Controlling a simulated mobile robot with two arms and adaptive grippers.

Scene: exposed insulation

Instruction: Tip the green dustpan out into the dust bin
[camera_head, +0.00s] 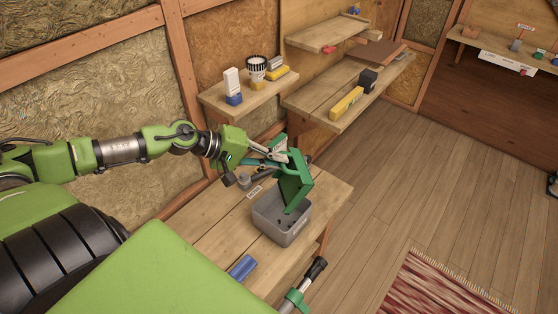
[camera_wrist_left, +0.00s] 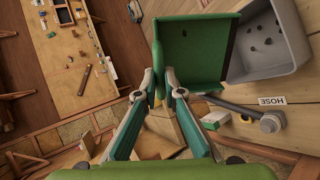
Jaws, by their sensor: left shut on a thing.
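The green dustpan (camera_head: 294,184) is tilted steeply above the grey dust bin (camera_head: 288,236), its lower edge at or just over the bin's opening. In the left wrist view the dustpan (camera_wrist_left: 204,65) shows a small dark speck on its inner face, and the bin (camera_wrist_left: 291,27) beside it holds several dark bits. My left gripper (camera_head: 280,155) is shut on the dustpan's handle; its fingers also show in the left wrist view (camera_wrist_left: 166,88). Whether the pan touches the bin is unclear.
The bin stands on a wooden bench (camera_head: 217,228). A grey hose piece (camera_wrist_left: 240,108) with a HOSE label lies beside the bin. A blue object (camera_head: 242,267) lies nearer me. Wall shelves (camera_head: 345,100) hold boxes and a striped cup.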

